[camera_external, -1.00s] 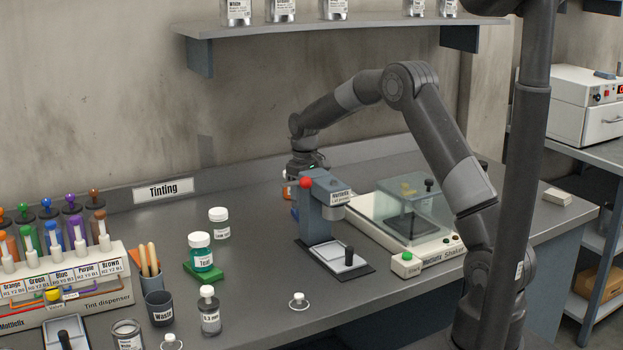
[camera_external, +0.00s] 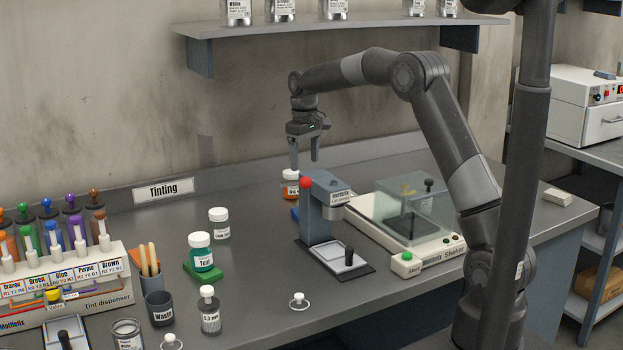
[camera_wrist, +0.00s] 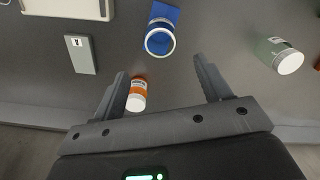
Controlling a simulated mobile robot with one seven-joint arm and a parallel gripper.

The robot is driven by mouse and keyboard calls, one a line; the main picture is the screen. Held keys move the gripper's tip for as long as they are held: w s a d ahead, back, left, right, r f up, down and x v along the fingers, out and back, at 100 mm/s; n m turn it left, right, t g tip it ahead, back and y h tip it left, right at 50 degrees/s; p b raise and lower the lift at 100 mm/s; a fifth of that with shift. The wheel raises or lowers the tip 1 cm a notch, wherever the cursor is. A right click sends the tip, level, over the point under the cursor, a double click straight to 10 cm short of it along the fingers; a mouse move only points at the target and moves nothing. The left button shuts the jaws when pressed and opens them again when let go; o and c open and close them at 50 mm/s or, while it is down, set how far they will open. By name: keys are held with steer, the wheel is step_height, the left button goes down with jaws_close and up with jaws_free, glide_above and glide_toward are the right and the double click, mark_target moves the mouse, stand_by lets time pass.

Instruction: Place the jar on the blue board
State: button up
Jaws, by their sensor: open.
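My gripper (camera_external: 304,166) is open and empty, pointing down above the orange-labelled jar.
The grey press (camera_external: 318,215) with a red knob stands just right of the jar, with the shaker (camera_external: 425,235) beyond. A white-lidded jar (camera_external: 219,224) and a teal jar (camera_external: 200,252) on a green board (camera_external: 205,275) stand left. A shelf (camera_external: 330,26) hangs above.

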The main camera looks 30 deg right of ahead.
steer(key=s+d+r+m+t, duration=0.1)
steer(key=s+d+r, duration=0.1)
steer(key=s+r, duration=0.6)
steer(key=s+d+r+m+t, duration=0.1)
steer(key=s+d+r+t, duration=0.3)
steer(key=s, duration=0.8)
steer(key=s+d+f+m, duration=0.1)
steer(key=s+f, duration=0.1)
steer(key=s, duration=0.8)
steer(key=s+d+f+m, duration=0.1)
steer(key=s+f, duration=0.1)
steer(key=s, duration=0.9)
steer(key=shift+m+t, duration=0.3)
